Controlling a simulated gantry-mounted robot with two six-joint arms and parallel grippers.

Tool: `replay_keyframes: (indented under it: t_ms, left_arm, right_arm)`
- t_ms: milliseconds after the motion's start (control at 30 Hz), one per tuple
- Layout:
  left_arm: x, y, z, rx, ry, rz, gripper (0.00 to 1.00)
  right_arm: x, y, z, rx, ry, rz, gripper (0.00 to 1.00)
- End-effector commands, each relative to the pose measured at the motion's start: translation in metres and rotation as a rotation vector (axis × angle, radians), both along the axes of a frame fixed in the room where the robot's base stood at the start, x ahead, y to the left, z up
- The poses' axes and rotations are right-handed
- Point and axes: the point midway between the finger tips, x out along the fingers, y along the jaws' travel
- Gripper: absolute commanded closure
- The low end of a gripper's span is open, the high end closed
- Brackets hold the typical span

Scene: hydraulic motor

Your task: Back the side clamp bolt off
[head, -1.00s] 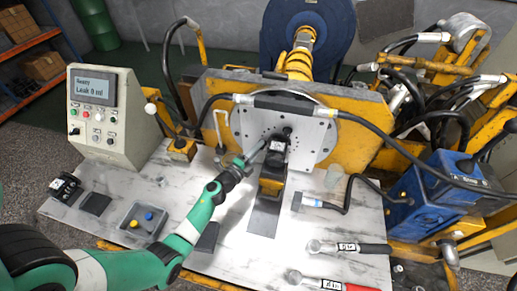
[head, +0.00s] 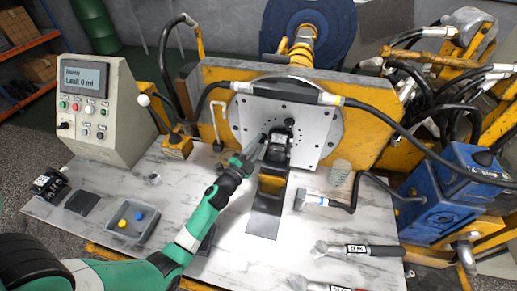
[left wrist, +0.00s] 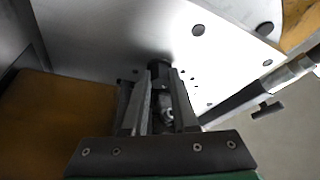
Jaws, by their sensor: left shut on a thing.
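My right gripper is not in view.
A black hose (head: 380,125) arches over the plate. A control box (head: 95,110) stands at the left, its screen reading Leak 0 ml. A grey tray (head: 132,222) with blue and yellow pieces, a hose fitting (head: 312,199) and a torque wrench (head: 355,249) lie on the bench.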

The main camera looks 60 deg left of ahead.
Motion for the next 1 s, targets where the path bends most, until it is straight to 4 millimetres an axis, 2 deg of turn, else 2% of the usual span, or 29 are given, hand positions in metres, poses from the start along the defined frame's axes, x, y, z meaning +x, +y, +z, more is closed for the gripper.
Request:
replay_keyframes:
  t_ms: [33,200,667,700,800,833,1000]
  left_arm:
    - [0.0003,-0.0004,-0.0039,-0.013,-0.015,-0.001,1.00]
    - [0.0002,-0.0002,-0.0021,-0.042,-0.049,0.000,1.00]
    - [0.0001,-0.0001,-0.0005,-0.054,-0.060,0.000,1.00]
    - [0.0001,0.0000,-0.0005,-0.054,-0.060,0.000,0.66]
    - [0.0001,-0.0001,-0.0005,-0.053,-0.060,0.001,0.48]
    - [0.0001,-0.0001,-0.0005,-0.053,-0.060,0.001,0.43]
    - [0.0001,-0.0001,-0.0005,-0.053,-0.060,0.001,0.43]
  right_arm:
    - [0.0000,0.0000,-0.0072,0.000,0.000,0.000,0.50]
    - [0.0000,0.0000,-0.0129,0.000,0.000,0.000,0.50]
    - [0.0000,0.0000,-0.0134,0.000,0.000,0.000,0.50]
    - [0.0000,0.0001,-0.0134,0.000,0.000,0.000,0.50]
    - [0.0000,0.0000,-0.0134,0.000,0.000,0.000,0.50]
    - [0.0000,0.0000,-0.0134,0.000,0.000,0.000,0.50]
    - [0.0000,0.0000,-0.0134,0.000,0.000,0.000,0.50]
